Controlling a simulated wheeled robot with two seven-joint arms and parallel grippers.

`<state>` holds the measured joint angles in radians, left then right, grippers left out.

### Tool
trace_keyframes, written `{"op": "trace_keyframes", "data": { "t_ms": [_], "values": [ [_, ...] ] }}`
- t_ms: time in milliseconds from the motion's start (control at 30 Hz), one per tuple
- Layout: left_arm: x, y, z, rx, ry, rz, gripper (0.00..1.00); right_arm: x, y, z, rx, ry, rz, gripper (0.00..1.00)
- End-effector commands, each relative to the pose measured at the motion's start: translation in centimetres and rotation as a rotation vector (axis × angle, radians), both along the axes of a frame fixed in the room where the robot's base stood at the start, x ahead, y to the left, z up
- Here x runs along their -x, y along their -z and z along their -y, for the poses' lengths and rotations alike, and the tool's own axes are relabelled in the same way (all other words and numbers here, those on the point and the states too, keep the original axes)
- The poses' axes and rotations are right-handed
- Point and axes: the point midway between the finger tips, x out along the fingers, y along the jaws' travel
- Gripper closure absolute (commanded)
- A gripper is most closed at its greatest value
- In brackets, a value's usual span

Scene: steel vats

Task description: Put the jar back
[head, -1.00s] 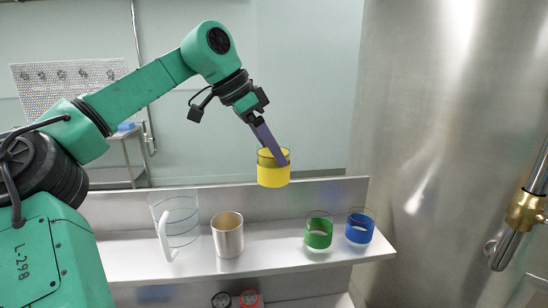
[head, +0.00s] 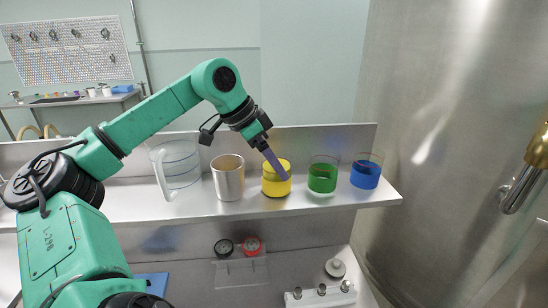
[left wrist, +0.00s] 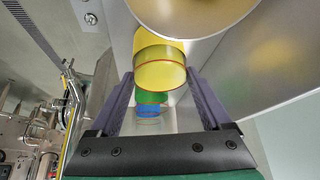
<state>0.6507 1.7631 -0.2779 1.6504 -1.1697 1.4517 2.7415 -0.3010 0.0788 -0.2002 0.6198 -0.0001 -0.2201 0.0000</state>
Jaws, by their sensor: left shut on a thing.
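The yellow jar (head: 275,184), a clear glass with yellow contents, is upright at the steel shelf (head: 350,200), between a steel cup (head: 228,180) and the green jar (head: 322,179). The blue jar (head: 366,174) stands right of the green one. My left gripper (head: 282,172) reaches down from the upper left and is shut on the yellow jar. In the left wrist view the yellow jar (left wrist: 160,75) sits between the two fingers, with the green jar (left wrist: 148,96) and blue jar beyond. I cannot tell whether its base touches the shelf. My right gripper is out of view.
A clear jug (head: 180,165) with a handle stands left of the steel cup. The cup is close to the yellow jar. A large steel vat (head: 450,120) rises at the right. Below the shelf are black and red round items (head: 238,247) and a small white rack (head: 320,296).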

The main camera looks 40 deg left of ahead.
Motion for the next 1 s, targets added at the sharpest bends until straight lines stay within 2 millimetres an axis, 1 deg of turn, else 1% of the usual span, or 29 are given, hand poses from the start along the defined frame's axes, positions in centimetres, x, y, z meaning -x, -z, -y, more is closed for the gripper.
{"op": "trace_keyframes", "data": {
  "t_ms": [67, 200, 233, 267, 467, 533, 600, 667, 900, 1000],
  "values": [
    [0.0, -0.2, 0.0, 0.000, 0.000, 0.002, 1.00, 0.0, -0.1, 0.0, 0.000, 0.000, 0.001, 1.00],
    [0.0, 0.2, 0.0, 0.000, 0.000, 0.002, 1.00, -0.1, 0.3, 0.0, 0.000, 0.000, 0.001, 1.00],
    [0.0, 0.2, 0.0, 0.000, 0.000, 0.000, 0.11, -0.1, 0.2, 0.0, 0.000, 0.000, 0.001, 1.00],
    [0.0, 0.1, 0.0, 0.000, 0.000, 0.000, 0.00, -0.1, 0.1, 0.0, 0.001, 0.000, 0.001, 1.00],
    [0.0, 0.1, 0.0, 0.000, 0.000, 0.000, 0.00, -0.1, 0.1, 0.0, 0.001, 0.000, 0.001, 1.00],
    [0.0, -0.2, 0.0, 0.000, 0.000, 0.000, 0.00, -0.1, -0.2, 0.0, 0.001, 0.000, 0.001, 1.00],
    [0.3, -0.7, -0.2, -0.001, -0.003, -0.001, 0.00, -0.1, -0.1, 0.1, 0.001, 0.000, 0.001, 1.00],
    [0.7, -1.6, -0.5, -0.001, -0.003, 0.002, 0.00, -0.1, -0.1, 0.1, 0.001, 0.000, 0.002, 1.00],
    [3.7, -7.4, -1.9, -0.003, -0.006, 0.000, 0.00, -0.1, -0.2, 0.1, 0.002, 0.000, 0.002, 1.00],
    [4.7, -9.2, -2.4, -0.002, -0.005, -0.001, 0.00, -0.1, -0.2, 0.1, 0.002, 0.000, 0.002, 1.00]
  ]
}}
